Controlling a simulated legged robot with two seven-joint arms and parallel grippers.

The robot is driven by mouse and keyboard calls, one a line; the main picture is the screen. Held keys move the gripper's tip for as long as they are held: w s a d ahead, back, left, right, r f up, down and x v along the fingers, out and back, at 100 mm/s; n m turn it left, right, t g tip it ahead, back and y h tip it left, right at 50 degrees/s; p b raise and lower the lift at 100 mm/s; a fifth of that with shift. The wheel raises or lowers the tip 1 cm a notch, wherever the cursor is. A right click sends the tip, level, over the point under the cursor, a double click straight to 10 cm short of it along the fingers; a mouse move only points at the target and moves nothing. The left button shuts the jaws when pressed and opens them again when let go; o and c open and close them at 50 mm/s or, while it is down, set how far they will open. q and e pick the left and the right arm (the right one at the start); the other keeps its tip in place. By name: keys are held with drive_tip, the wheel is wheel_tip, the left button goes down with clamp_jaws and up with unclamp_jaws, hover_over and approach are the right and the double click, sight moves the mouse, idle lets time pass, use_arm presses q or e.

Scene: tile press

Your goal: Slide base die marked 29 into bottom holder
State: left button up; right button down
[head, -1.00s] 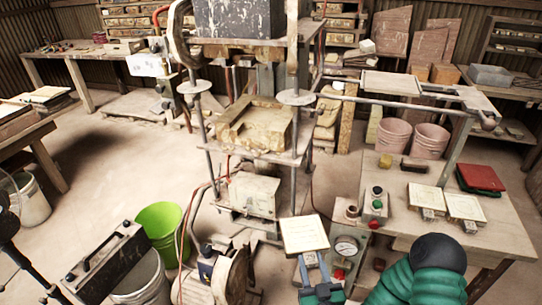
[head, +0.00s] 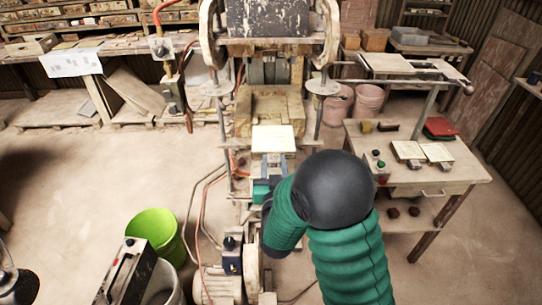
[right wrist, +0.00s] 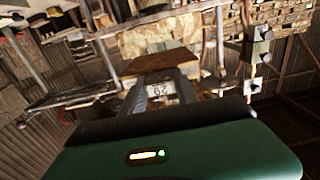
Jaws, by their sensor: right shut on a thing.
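The base die (head: 273,138) is a flat cream plate in the head view. In the right wrist view the die (right wrist: 160,63) shows brown, with a white label (right wrist: 158,90) that seems to read 29, upside down. My right gripper (head: 272,160) is shut on it, fingers (right wrist: 165,93) either side of the label. The bottom holder (head: 268,105) is a worn yellowish block in the press, straight beyond the die; it also shows in the right wrist view (right wrist: 160,35). The die covers the holder's front lower part, so I cannot tell whether they touch. My left gripper is out of view.
Press posts (head: 228,145) rise either side of the holder. A side table (head: 455,172) at right bears two more dies (head: 408,150), a red item (head: 440,128) and a button box (head: 380,170). A green bucket (head: 155,232) stands lower left.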

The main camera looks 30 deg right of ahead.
sight(272, 154)
drive_tip(key=shift+w+d+r, duration=0.1)
drive_tip(key=shift+w+d, duration=0.05)
drive_tip(key=shift+w, duration=0.05)
drive_tip(key=w, duration=0.2)
drive_tip(key=w+f, duration=0.1)
drive_tip(key=shift+d, duration=0.3)
drive_tip(key=shift+w+d, duration=0.1)
drive_tip(key=shift+w, duration=0.45)
drive_tip(key=shift+w+d, duration=0.1)
drive_tip(key=shift+d, duration=0.15)
drive_tip(key=shift+d+f, duration=0.1)
drive_tip(key=shift+d, duration=0.3)
drive_tip(key=shift+a+b, duration=0.2)
drive_tip(key=shift+b, duration=0.25)
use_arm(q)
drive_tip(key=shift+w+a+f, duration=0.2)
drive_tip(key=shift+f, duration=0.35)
use_arm(e)
drive_tip(key=shift+a, duration=0.15)
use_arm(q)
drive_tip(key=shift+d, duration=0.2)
use_arm(e)
drive_tip(key=shift+s+d+r, duration=0.2)
